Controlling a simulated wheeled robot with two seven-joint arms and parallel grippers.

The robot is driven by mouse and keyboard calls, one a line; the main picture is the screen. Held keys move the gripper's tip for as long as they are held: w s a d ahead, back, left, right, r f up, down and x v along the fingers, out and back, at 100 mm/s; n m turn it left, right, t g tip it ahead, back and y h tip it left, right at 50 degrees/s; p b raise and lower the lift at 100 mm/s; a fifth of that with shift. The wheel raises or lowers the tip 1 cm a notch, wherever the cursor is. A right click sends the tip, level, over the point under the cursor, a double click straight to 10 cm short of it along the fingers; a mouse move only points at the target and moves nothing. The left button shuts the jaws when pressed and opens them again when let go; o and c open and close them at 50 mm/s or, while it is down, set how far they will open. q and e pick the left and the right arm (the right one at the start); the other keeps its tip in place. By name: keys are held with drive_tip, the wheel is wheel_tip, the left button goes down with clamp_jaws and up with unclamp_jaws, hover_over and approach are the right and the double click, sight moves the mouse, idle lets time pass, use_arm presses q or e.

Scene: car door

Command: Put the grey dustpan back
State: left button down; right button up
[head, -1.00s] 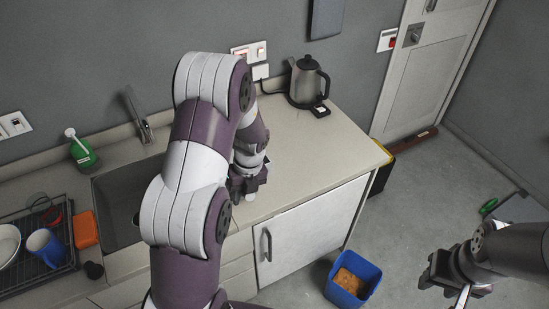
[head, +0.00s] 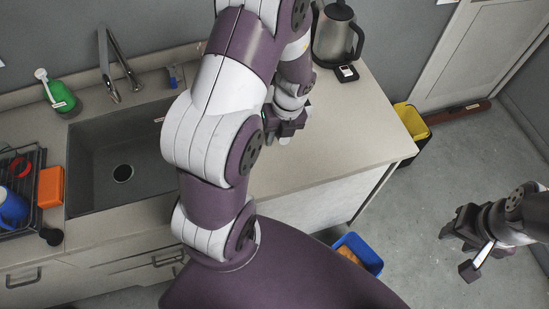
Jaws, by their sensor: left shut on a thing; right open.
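I cannot make out the grey dustpan in the head view now. My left gripper (head: 286,132) is over the worktop, right of the sink, with its arm across the middle of the picture. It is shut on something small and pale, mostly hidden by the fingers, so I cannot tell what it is. My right gripper (head: 459,252) is open at the right, above the bare floor, with nothing visible between its fingers.
The worktop (head: 345,135) holds a kettle (head: 337,38), a green spray bottle (head: 58,95), an orange block (head: 51,187) and a dish rack (head: 30,222). The sink (head: 105,155) is left of my arm. A blue bin (head: 368,256) and a black-yellow bin (head: 412,124) stand on the floor.

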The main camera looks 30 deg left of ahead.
use_arm(q)
drive_tip(key=s+f, duration=0.1)
drive_tip(key=f, duration=0.1)
drive_tip(key=s+d+f+b, duration=0.1)
drive_tip(key=s+f, duration=0.1)
drive_tip(key=s+d+f+b, duration=0.1)
drive_tip(key=f, duration=0.1)
drive_tip(key=shift+s+d, duration=0.1)
drive_tip(key=shift+s, duration=0.05)
drive_tip(key=shift+s+f, duration=0.2)
drive_tip(key=shift+s, duration=0.1)
drive_tip(key=c, duration=0.8)
unclamp_jaws()
drive_tip(key=shift+w+f, duration=0.1)
drive_tip(key=shift+w, duration=0.15)
drive_tip(key=shift+s, duration=0.1)
use_arm(e)
drive_tip(key=shift+f, duration=0.45)
